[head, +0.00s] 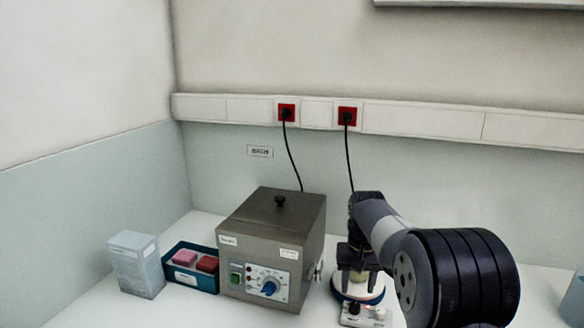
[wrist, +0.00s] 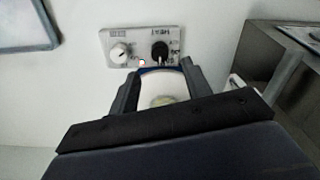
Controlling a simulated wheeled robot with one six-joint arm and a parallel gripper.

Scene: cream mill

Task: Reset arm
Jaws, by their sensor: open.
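My gripper (wrist: 160,78) is open, with its two dark fingers apart at the left and right of the wrist view. Between them show a white round plate and a pale, yellowish-green patch (wrist: 163,100), perhaps a beaker's contents. In the head view my gripper is largely hidden by my arm and points down over a small white heater with a round plate (head: 343,292). A pale yellowish vessel seems to stand on that plate, below the fingers. I cannot tell whether the fingers touch it. The heater's control panel (wrist: 141,45) has a white knob and a black knob.
A grey metal box with a lid (head: 272,228) stands close left of the heater. Farther left are a blue tray (head: 178,277) with pink and red blocks and a pale carton (head: 137,264). A blue-grey container (head: 574,297) is at the right edge. Two cables hang from red wall sockets.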

